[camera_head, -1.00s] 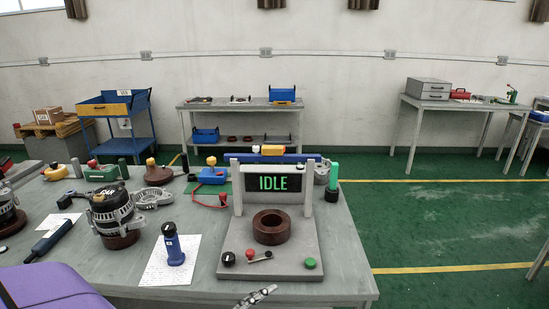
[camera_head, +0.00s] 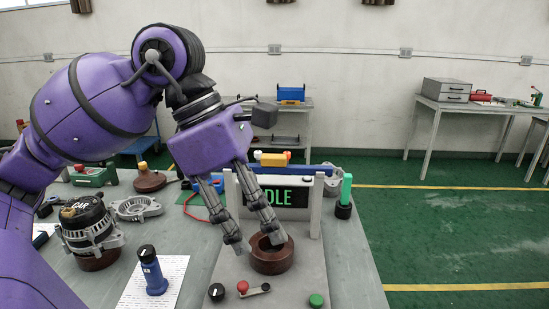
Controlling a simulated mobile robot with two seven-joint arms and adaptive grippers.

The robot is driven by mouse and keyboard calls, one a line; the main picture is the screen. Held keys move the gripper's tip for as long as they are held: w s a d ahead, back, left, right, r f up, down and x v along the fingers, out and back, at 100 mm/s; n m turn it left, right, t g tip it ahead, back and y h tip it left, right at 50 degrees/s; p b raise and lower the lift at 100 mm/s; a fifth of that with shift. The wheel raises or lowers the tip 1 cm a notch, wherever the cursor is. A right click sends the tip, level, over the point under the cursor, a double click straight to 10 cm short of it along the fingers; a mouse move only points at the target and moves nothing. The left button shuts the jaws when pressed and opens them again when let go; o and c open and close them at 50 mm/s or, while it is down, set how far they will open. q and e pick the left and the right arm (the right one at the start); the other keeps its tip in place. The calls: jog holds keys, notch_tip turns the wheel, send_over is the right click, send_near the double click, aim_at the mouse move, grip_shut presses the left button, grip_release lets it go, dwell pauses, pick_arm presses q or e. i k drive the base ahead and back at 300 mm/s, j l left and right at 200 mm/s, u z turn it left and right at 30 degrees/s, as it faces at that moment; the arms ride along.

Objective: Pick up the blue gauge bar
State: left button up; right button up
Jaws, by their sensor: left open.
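A short blue upright cylinder with a black top (camera_head: 154,276) stands on a white sheet at the front. My left gripper (camera_head: 257,241) points down in front of the display, its two fingers apart and nothing between them. Its fingertips show over the brown ring (camera_head: 273,262) on the stand's base; I cannot tell whether they touch it. My right gripper is not in view.
The display (camera_head: 293,197) is partly covered by the left fingers. A green-topped cylinder (camera_head: 346,190) stands to its right. An alternator (camera_head: 88,228) stands at left. Knobs and a green button (camera_head: 316,300) sit on the stand's front.

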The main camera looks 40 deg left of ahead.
aim_at(271, 164)
jog(key=i+j, duration=0.9)
